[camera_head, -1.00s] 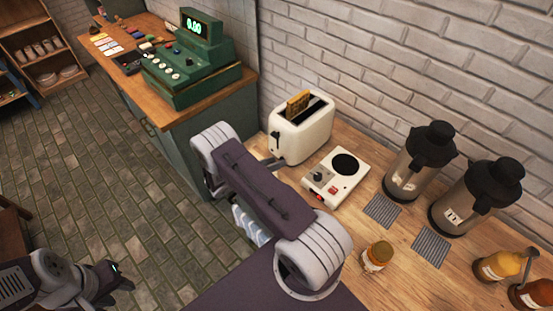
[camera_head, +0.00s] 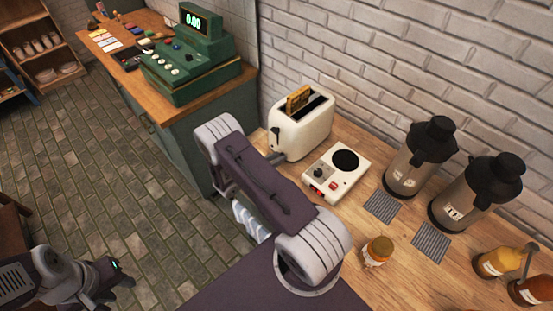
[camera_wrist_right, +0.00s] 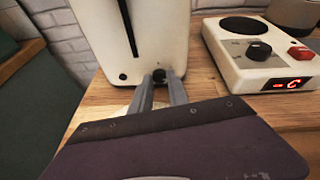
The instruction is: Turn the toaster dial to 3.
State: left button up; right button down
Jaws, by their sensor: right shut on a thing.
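The cream toaster (camera_head: 312,132) stands on the wooden counter with a slice of toast (camera_head: 298,98) in its slot and a dark lever on its front. In the right wrist view, its small dark dial (camera_wrist_right: 159,76) sits low on the front of the toaster (camera_wrist_right: 105,35), below the lever slot. My right gripper (camera_wrist_right: 162,82) is shut on the dial, with a finger on each side. The dial's numbers and pointer cannot be read. In the head view my right arm hides the dial. My left gripper (camera_head: 118,273) hangs at the lower left, away from the counter; its jaws are unclear.
A white hot plate (camera_head: 335,172) with a black knob stands right of the toaster. Two coffee urns (camera_head: 405,168) and a small jar (camera_head: 377,252) stand further right. A green cash register (camera_head: 192,65) is on the other counter. A brick wall rises behind.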

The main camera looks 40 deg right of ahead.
jog(key=shift+m+t, duration=0.3)
jog(key=shift+m, duration=0.2)
jog(key=c, duration=1.3)
grip_release()
jog(key=shift+a, duration=0.3)
jog(key=b+v, duration=0.2)
jog(key=v, duration=0.6)
jog(key=shift+b, duration=0.35)
jog(key=shift+s+a+r, duration=0.15)
